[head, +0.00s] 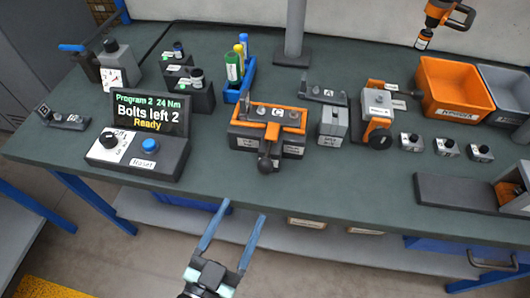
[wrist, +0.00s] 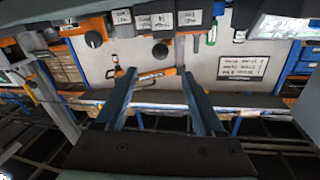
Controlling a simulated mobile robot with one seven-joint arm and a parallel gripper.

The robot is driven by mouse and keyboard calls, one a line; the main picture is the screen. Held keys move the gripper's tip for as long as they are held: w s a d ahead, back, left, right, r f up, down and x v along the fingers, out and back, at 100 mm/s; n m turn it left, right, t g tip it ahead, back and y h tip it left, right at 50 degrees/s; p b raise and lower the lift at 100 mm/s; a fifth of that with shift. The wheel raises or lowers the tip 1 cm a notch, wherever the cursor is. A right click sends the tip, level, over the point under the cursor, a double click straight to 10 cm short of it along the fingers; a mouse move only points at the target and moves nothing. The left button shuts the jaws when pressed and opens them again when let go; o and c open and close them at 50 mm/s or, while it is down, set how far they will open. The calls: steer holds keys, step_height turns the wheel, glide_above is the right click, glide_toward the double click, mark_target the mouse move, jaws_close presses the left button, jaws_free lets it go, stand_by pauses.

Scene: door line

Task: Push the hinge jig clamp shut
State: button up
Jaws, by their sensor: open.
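The hinge jig (head: 243,130) is an orange and dark block marked C near the middle of the bench in the head view. A grey hinge part lies on its top. Its clamp has an orange lever (head: 271,133) with a black ball knob (head: 265,163) pointing toward the bench's front edge. Whether the clamp is fully open is hard to tell. My gripper (head: 245,211) is open and empty, in front of the bench edge and apart from the jig. Its two fingers also show spread in the wrist view (wrist: 158,75); I cannot clearly pick out the jig there.
A control box (head: 137,151) with a "Bolts left 2, Ready" display stands left of the jig. A blue holder (head: 238,88) with bottles is behind it. A grey block (head: 333,125) and another orange fixture (head: 376,113) stand right. The bench front before the jig is clear.

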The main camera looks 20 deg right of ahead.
mark_target(265, 165)
steer(key=p+x, duration=0.2)
steer(key=x, duration=1)
steer(key=shift+w+d, duration=0.15)
steer(key=shift+c, duration=0.2)
jaws_close()
steer(key=shift+f, duration=0.1)
stand_by(0.7)
